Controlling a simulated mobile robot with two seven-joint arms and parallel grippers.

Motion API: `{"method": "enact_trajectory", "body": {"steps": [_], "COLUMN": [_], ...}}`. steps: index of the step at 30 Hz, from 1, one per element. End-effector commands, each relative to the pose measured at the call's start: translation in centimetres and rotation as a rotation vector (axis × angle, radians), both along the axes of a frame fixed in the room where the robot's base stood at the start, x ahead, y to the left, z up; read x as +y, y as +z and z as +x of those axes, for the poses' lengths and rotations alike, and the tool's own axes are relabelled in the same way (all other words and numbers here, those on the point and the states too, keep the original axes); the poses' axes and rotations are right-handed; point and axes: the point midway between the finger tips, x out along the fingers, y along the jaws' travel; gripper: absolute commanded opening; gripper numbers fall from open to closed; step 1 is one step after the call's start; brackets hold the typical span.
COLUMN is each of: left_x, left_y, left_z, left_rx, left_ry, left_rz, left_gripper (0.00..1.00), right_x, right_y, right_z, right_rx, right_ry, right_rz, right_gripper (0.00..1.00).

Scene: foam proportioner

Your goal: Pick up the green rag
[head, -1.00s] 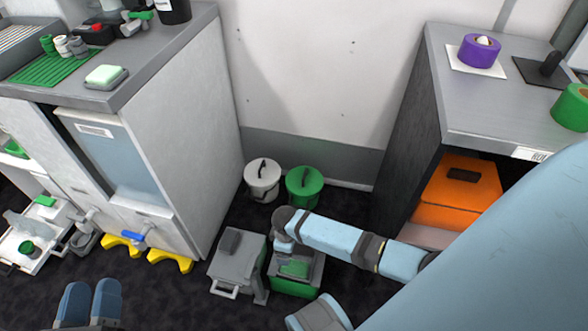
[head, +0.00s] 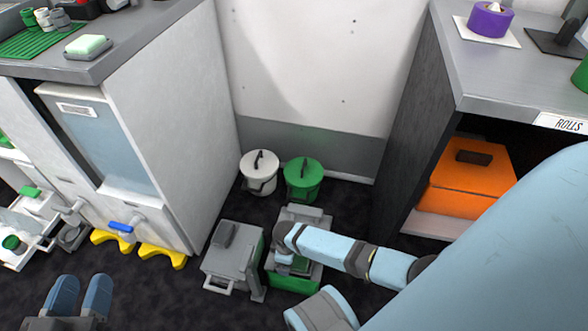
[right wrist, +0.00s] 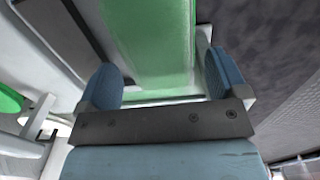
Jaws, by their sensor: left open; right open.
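A green patch (head: 300,265), which looks like the green rag, lies inside the green and grey box (head: 297,284) on the floor. My right arm partly covers it. In the right wrist view my right gripper (right wrist: 163,78) is open. A broad green surface (right wrist: 150,35) shows beyond and between its fingers; I cannot tell for sure whether it is the rag, or whether a finger touches it. In the head view my right gripper is hidden behind its own wrist over the box. My left gripper (head: 79,294) is open and empty at the lower left.
A grey box with a handle (head: 232,262) stands left of the green one. A white bucket (head: 259,176) and a green bucket (head: 302,182) stand behind. A cabinet with a blue-handled tap (head: 120,227) is at left. A shelf with an orange box (head: 470,190) is at right.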

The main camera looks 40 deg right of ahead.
Motion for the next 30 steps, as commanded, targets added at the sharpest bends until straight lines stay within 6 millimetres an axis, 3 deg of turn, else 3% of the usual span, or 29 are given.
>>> {"method": "enact_trajectory", "body": {"steps": [7, 14, 23, 30], "left_x": [0.1, 0.1, 0.0, -0.2], "left_y": [0.1, 0.1, 0.2, 1.3], "left_z": [0.1, 0.1, 0.0, -0.2], "left_rx": [-0.012, -0.011, -0.011, 0.027], "left_ry": [0.001, 0.001, 0.000, -0.007], "left_rz": [0.008, 0.007, 0.006, -0.023], "left_gripper": [0.43, 0.43, 0.43, 0.43], "right_x": [0.0, 0.0, 0.0, 0.0], "right_y": [-0.2, -0.2, 0.0, 2.4], "right_z": [0.0, 0.0, 0.0, 0.0], "right_rx": [-0.001, -0.001, -0.001, -0.002], "right_ry": [0.000, 0.000, 0.000, 0.000], "right_rz": [0.000, 0.000, 0.000, 0.001], "right_gripper": [0.89, 0.39, 0.35, 0.35]}}
